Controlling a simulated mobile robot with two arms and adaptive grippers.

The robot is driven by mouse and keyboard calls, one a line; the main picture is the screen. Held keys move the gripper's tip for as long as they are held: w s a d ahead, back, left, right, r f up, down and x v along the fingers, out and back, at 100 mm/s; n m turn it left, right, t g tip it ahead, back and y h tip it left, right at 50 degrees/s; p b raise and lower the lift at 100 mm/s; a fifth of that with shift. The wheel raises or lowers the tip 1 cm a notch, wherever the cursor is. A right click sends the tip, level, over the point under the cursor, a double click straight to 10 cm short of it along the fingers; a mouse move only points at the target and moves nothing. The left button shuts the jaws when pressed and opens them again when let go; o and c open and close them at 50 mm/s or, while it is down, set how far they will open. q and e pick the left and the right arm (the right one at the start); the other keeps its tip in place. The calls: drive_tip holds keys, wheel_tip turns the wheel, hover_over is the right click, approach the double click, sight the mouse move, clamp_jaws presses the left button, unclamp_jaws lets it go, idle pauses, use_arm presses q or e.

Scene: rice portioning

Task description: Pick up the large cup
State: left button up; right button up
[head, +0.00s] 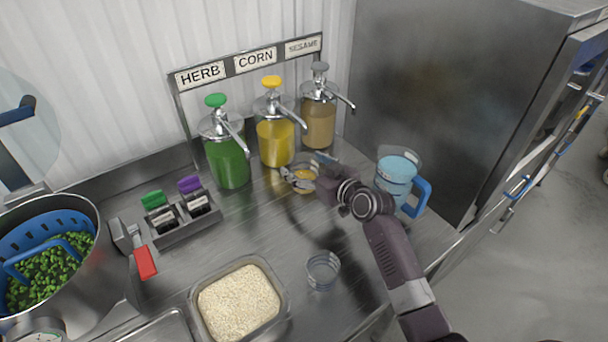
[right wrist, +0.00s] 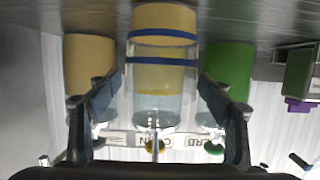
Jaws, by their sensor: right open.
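A clear cup (right wrist: 162,78) with blue bands stands between the fingers of my right gripper in the right wrist view, with a gap on each side. In the head view this clear cup (head: 304,182) is small and partly hidden by the gripper, in front of the corn dispenser. My right gripper (head: 300,177) is open and low over the counter, its fingers on either side of the cup. A smaller clear cup (head: 322,271) stands empty on the counter nearer the front. My left gripper is not in view.
Herb (head: 227,160), corn (head: 275,142) and sesame (head: 318,122) dispensers stand behind the gripper. A blue-handled pitcher (head: 396,178) is close to my right arm. A rice tray (head: 240,300), a shaker rack (head: 185,232) and a pot (head: 92,285) of peas stand left and front.

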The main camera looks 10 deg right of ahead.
drive_tip(key=shift+c, duration=0.3)
drive_tip(key=c, duration=1.3)
drive_tip(key=shift+c, duration=0.7)
drive_tip(key=shift+r, duration=0.15)
